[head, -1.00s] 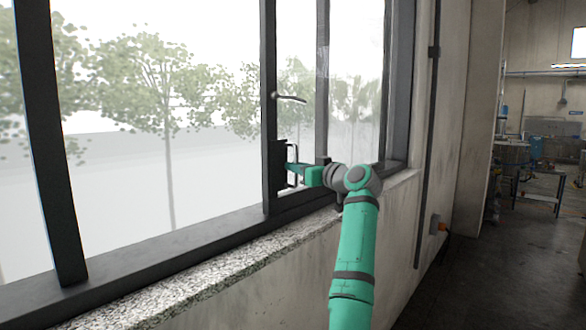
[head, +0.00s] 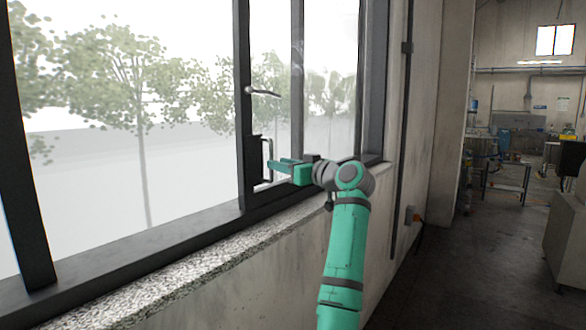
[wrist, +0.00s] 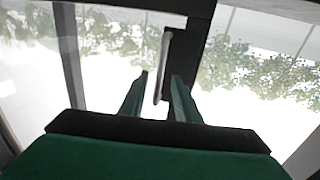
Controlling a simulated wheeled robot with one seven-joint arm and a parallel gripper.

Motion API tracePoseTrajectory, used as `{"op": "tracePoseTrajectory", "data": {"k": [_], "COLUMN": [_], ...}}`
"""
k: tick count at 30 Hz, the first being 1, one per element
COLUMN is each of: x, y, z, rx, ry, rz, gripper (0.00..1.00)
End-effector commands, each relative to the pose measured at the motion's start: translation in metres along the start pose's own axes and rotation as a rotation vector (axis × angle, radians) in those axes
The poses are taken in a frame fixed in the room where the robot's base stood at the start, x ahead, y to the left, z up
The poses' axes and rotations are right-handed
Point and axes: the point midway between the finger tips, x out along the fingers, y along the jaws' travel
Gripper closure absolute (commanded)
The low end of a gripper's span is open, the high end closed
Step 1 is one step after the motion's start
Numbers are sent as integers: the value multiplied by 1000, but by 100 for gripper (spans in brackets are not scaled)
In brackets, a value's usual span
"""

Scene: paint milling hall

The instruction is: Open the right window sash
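The right window sash has a dark upright frame bar (head: 244,110) at its left edge, with clear glass to the right. A grey D-shaped pull handle (head: 269,160) stands on a dark plate low on that bar. In the wrist view the handle (wrist: 162,65) is a pale upright bar. My gripper (head: 272,166) is at the handle from the right. In the wrist view my gripper (wrist: 162,75) has its two green fingers apart, with the handle's lower end between their tips. Whether a finger touches it cannot be told. A small lever (head: 262,92) sits above the handle.
A speckled stone sill (head: 170,275) runs below the window. A concrete wall (head: 300,255) is beneath it, with a dark vertical pipe (head: 400,130) farther right. Open floor (head: 460,270) lies to the right, with a metal table (head: 508,178) beyond.

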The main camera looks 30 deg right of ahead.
Motion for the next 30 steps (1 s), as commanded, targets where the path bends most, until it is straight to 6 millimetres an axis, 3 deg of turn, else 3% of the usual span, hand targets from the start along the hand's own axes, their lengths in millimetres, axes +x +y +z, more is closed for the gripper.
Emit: {"op": "tracePoseTrajectory", "data": {"k": [6,12,30], "x": [-38,-56,-58], "y": [1,1,0], "z": [0,1,0], "rx": [0,1,1], "ry": [1,-1,-1], "rz": [2,1,0], "gripper": [71,71,71]}}
